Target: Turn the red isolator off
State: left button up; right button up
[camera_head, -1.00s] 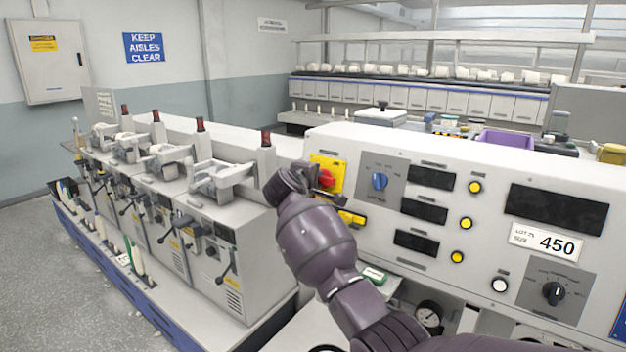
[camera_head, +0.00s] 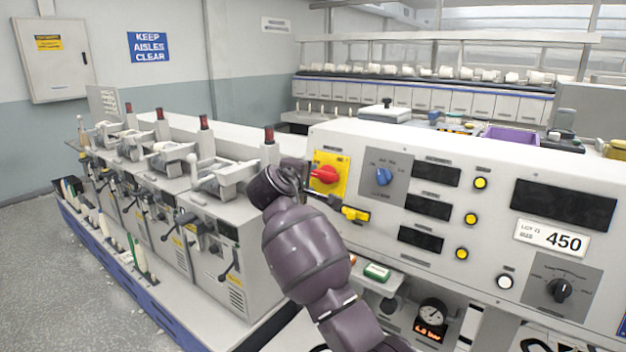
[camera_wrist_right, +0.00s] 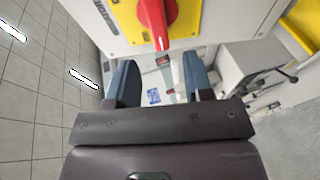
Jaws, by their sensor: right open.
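The red isolator handle (camera_head: 325,174) sits on a yellow plate (camera_head: 341,163) at the left end of the grey control panel. In the head view the handle lies roughly sideways, its end toward the left. In the right wrist view the red handle (camera_wrist_right: 154,22) points down the picture toward my gripper, on its yellow plate (camera_wrist_right: 128,22). My right gripper (camera_head: 312,191) is beside and below the handle's left end in the head view. In the wrist view the right gripper (camera_wrist_right: 160,80) has its blue fingers apart with nothing between them. My left gripper is out of view.
A blue selector knob (camera_head: 382,176) is right of the isolator, and a yellow part (camera_head: 355,214) sticks out below it. Black displays and yellow buttons fill the panel. The winding machine (camera_head: 225,260) with levers stands close to the left.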

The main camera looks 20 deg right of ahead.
jog(key=shift+v, duration=2.05)
jog(key=w+a+r+m+t+y, duration=0.1)
jog(key=a+r+m+t+y, duration=0.1)
jog(key=a+r+t+y, duration=0.25)
jog(key=s+d+f+m+y, duration=0.15)
jog(key=s+f, duration=0.25)
jog(key=f, duration=0.4)
jog(key=s+d+f+m+t+y+b, duration=0.1)
jog(key=s+d+f+y, duration=0.2)
jog(key=s+f, duration=0.35)
jog(key=s+d+f+m+y, duration=0.2)
jog(key=d+f, duration=0.1)
jog(key=f, duration=0.7)
jog(key=s+d+f+m+g+h, duration=0.1)
jog(key=s+d+f+g, duration=0.2)
jog(key=s+f, duration=0.9)
jog(key=s+d+f+m+g, duration=0.1)
jog(key=s+d+f+g, duration=0.2)
jog(key=s+d+f, duration=0.3)
jog(key=s+f, duration=0.5)
jog(key=s, duration=0.6)
jog(key=shift+f+h+b, duration=0.3)
jog(key=shift+f+h, duration=0.1)
